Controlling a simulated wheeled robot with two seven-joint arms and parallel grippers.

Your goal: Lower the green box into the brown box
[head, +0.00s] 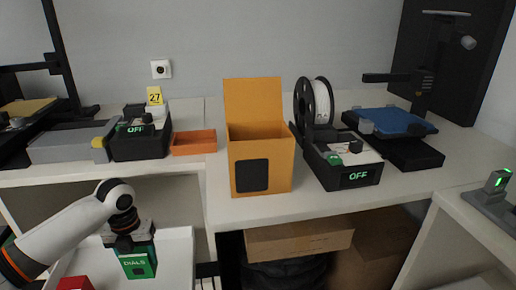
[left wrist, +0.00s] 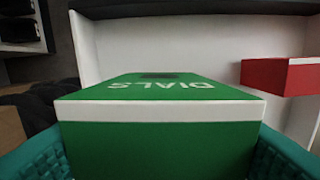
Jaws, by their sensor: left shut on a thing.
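The green box (head: 139,264), marked DIALS, is held by my left gripper (head: 131,243) at the lower left of the head view. In the left wrist view the green box (left wrist: 160,140) fills the lower middle, with teal fingers pressed on both sides. The box hangs over a white surface with raised edges; I cannot tell if it touches it. An open orange-brown box (head: 261,179) with its lid raised stands on the counter, right of and above the gripper. Its inside floor is hidden. My right gripper is not in view.
A red box (head: 75,284) is near the green box and also shows in the left wrist view (left wrist: 283,77). Brown cartons (head: 298,240) lie under the counter. The counter edge lies between.

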